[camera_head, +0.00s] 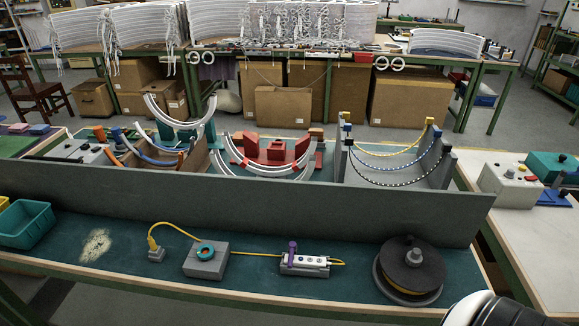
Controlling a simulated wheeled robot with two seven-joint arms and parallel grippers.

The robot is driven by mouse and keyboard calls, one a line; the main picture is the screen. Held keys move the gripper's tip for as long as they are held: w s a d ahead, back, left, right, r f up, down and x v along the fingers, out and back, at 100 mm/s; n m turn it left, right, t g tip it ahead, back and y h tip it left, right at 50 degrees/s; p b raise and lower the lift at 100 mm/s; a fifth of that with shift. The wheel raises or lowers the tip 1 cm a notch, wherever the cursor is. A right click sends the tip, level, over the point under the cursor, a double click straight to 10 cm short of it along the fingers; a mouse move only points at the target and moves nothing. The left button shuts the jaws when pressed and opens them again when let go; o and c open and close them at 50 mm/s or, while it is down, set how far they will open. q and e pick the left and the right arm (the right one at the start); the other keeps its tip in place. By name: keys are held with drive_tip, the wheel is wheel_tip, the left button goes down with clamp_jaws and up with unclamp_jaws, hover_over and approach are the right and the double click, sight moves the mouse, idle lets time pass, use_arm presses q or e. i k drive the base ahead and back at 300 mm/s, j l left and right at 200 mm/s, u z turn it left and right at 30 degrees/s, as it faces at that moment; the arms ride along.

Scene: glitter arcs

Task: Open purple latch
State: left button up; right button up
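The purple latch (292,252) is a small upright lever at the left end of a grey block with a pale top plate (312,262). The block stands on the green front bench top, right of centre. A yellow cord runs to the block from the left, and a short piece of yellow cord shows at its right end. Neither of my grippers is in view. A white and black rounded part at the bottom right edge looks like part of my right arm.
A grey block with a teal ring (206,251) stands left of the latch block, and a black reel (411,264) stands to its right. A long grey wall (240,207) runs behind them. A teal bin (27,224) is at far left. The bench front strip is clear.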

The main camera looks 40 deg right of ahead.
sight(292, 244)
drive_tip(key=z, duration=1.15)
